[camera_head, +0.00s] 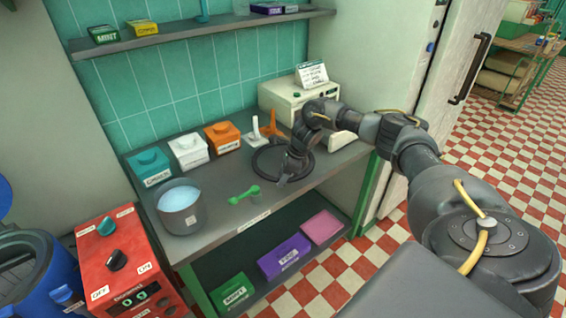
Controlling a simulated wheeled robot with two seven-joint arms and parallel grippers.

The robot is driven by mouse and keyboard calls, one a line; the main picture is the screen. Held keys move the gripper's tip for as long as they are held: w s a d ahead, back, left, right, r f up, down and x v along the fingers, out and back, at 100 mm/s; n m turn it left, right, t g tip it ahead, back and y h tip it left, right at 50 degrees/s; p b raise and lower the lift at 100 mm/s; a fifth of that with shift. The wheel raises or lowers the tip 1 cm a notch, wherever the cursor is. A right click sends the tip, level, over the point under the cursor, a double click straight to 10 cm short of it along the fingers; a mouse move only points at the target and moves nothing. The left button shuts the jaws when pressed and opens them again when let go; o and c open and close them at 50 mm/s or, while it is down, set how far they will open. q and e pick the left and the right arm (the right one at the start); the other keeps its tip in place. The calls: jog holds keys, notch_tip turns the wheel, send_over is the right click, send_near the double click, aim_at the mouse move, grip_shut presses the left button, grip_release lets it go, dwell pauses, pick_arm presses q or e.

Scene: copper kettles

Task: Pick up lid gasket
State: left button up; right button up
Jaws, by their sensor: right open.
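The lid gasket looks to be a dark ring (257,168) lying flat on the grey counter (225,222), right of the middle. My right gripper (284,180) points down over the front part of the ring. Its jaws are open, and I cannot tell whether they touch the ring. My right wrist and forearm hide part of the ring's middle and right side. My left gripper is not in view.
Teal, white and orange (222,137) boxes line the back. A cream machine (285,98) stands behind. A red control box (128,262) is front left.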

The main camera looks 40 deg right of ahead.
jog(key=shift+c, duration=0.3)
grip_shut()
